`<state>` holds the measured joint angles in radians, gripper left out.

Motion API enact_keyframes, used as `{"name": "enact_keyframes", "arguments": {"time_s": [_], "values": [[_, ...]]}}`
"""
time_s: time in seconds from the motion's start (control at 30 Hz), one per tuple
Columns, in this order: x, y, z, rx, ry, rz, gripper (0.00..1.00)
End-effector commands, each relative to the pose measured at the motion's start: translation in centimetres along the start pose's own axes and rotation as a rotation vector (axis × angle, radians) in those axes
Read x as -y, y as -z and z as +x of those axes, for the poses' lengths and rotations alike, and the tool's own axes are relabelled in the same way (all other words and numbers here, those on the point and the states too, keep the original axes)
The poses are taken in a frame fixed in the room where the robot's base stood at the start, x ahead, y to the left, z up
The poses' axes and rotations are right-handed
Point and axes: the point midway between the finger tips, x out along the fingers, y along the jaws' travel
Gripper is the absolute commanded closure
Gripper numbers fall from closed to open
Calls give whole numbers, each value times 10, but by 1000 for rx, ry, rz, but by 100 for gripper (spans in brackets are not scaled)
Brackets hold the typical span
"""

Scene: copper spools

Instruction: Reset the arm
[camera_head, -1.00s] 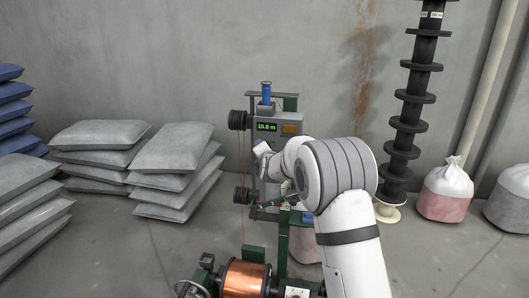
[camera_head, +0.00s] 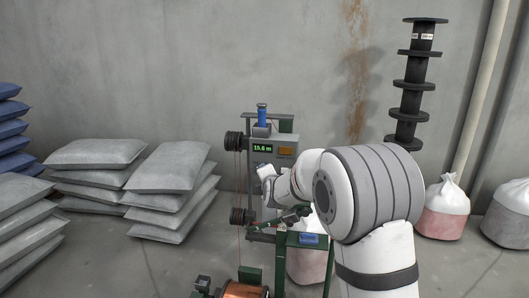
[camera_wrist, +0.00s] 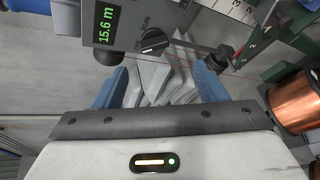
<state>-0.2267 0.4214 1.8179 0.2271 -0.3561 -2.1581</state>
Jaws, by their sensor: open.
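My white arm fills the right middle of the head view, bent towards the winding machine. My gripper (camera_wrist: 158,84) shows in the wrist view as two blue-tipped fingers set wide apart, open with nothing between them. In the head view the fingers are hidden behind the wrist. The machine's grey meter box (camera_head: 286,139) has a green display reading 15.6 m (camera_head: 262,149). A dark RUN knob (camera_wrist: 154,41) sits just beyond the fingers in the wrist view, apart from them. The copper spool (camera_head: 245,291) is at the bottom of the head view and also at the right of the wrist view (camera_wrist: 297,101).
Stacks of grey sacks (camera_head: 168,168) stand at left, with blue sacks (camera_head: 12,130) at the far left. A tall stack of black spools (camera_head: 412,87) and tied sacks (camera_head: 444,208) stand at right. Green machine posts and wires are close to my arm.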

Motion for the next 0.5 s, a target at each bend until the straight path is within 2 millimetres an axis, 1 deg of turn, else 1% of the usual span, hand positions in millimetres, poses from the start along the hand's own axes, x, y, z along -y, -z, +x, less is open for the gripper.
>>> {"name": "enact_keyframes", "arguments": {"time_s": [0.03, 0.17, 0.37, 0.4, 0.47, 0.5], "values": [[-7, -10, -19, -13, 31, 77, 35], [-2, -23, -66, -46, 148, 315, 35], [13, -37, -143, -32, 345, 679, 35], [17, -39, -159, -20, 385, 751, 35], [23, -42, -184, 5, 446, 857, 35], [27, -43, -201, 27, 486, 929, 35]]}}
